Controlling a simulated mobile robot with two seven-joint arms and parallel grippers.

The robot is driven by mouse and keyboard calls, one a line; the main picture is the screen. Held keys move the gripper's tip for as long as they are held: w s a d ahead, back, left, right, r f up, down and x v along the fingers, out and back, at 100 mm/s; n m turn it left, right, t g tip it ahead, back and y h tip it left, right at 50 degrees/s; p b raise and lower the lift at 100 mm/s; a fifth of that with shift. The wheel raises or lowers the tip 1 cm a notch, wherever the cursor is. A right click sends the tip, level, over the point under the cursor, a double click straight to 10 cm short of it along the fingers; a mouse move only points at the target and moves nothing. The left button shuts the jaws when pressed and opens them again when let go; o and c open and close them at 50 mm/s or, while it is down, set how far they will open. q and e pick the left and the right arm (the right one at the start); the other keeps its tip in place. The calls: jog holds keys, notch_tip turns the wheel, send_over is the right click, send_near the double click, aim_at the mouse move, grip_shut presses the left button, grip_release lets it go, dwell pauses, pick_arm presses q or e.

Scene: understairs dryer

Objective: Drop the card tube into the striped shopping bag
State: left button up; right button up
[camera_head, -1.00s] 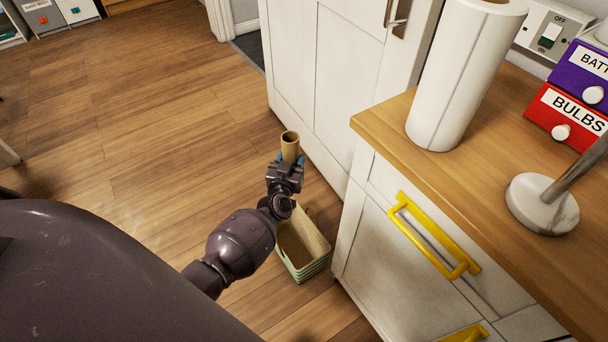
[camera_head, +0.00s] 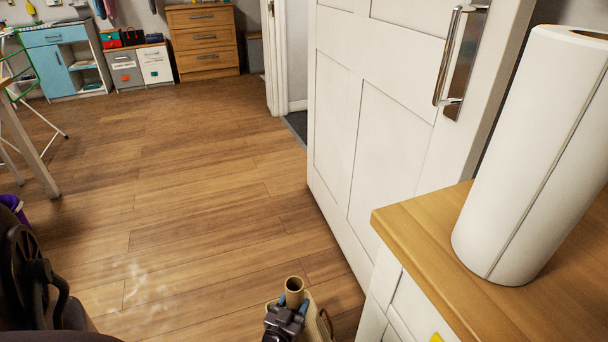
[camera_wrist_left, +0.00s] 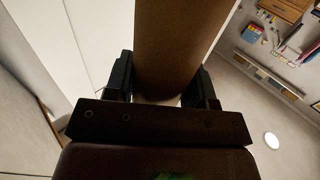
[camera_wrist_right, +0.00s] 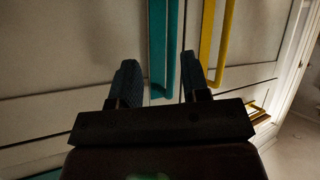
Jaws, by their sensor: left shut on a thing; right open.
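The brown card tube (camera_head: 294,287) stands roughly upright in my left gripper (camera_head: 290,305) at the bottom of the head view. In the left wrist view the tube (camera_wrist_left: 180,45) sits between both fingers of the left gripper (camera_wrist_left: 162,82). The striped shopping bag (camera_head: 321,322) stands low beside and partly behind that gripper. Only part of its rim and a handle show; its stripes and inside are mostly hidden. My right gripper (camera_wrist_right: 165,85) is open and empty, facing a pale front with a teal handle (camera_wrist_right: 163,45) and a yellow handle (camera_wrist_right: 222,45).
A wooden worktop (camera_head: 430,235) with a large white roll (camera_head: 530,160) stands close at the right. A white panelled door (camera_head: 375,120) is behind the bag. The wooden floor (camera_head: 190,200) to the left is mostly clear. Drawers (camera_head: 203,42) stand at the far wall.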

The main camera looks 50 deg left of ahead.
pick_arm(q)
jog(key=f, duration=0.1)
jog(key=f+b, duration=0.1)
jog(key=shift+s+f, duration=0.2)
jog(key=shift+f, duration=0.1)
jog(key=shift+w+f+b, duration=0.1)
jog(key=shift+f+b, duration=0.25)
jog(key=shift+b, duration=0.2)
jog(key=shift+w, duration=0.1)
pick_arm(e)
jog(key=shift+d+m+t, duration=0.3)
jog(key=shift+t, duration=0.3)
jog(key=shift+r, duration=0.1)
pick_arm(q)
jog(key=o, duration=1)
